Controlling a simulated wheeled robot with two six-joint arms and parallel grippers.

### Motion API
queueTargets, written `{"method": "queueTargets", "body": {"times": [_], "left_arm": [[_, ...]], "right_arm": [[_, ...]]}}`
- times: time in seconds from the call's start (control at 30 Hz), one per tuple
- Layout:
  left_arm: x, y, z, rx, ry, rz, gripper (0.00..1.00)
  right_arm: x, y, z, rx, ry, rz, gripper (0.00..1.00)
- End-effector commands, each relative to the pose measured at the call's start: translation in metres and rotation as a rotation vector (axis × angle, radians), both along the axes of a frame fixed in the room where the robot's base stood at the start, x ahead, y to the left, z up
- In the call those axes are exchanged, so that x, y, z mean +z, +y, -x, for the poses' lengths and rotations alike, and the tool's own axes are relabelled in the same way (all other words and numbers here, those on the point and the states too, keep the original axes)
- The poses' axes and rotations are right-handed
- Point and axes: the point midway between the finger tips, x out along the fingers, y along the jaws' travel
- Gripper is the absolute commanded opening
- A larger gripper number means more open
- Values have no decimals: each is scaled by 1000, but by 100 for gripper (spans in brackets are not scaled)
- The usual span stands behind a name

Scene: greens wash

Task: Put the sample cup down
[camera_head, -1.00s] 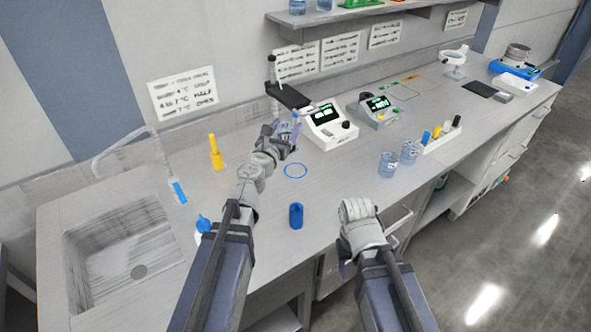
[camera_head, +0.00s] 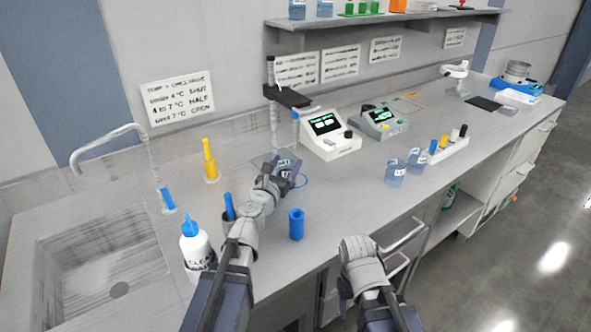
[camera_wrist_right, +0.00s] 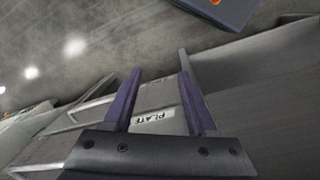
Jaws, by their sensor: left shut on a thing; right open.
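My left gripper (camera_head: 287,171) is shut on the sample cup (camera_head: 285,157), a clear cup with a pale label, partly hidden by the fingers. The cup is over or at the blue ring (camera_head: 304,181) marked on the bench; I cannot tell whether it touches the bench. The gripper and cup hide much of the ring. My right gripper (camera_wrist_right: 160,90) is open and empty, in front of the bench's front edge, with drawers and floor beyond its fingers.
A blue cylinder (camera_head: 296,224) stands right of my left forearm. A white wash bottle (camera_head: 196,245) and yellow bottle (camera_head: 210,162) are to the left, by the sink (camera_head: 95,262). A white meter (camera_head: 328,136) and two clear cups (camera_head: 396,172) are to the right.

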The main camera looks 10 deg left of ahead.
Motion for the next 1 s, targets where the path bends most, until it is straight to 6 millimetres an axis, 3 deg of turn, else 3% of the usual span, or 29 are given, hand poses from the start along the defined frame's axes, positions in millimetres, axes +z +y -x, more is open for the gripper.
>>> {"method": "queueTargets", "body": {"times": [0.03, 0.23, 0.5, 0.8, 1.0], "left_arm": [[-10, 0, 0, 0, 0, 0, 0], [-25, 0, 0, 0, 0, 0, 0], [-19, -5, -35, -1, 0, 0, 0], [-19, -7, -42, 0, 0, 0, 0], [-19, -9, -61, 0, 0, 0, 0]], "right_arm": [[-10, 0, 0, 0, 0, 0, 57], [-25, 0, 0, 0, 0, 0, 57], [-19, 0, 0, 0, 0, 0, 57], [-19, 0, 0, 0, 0, 0, 57], [-19, 0, 0, 0, 0, 0, 57]]}}
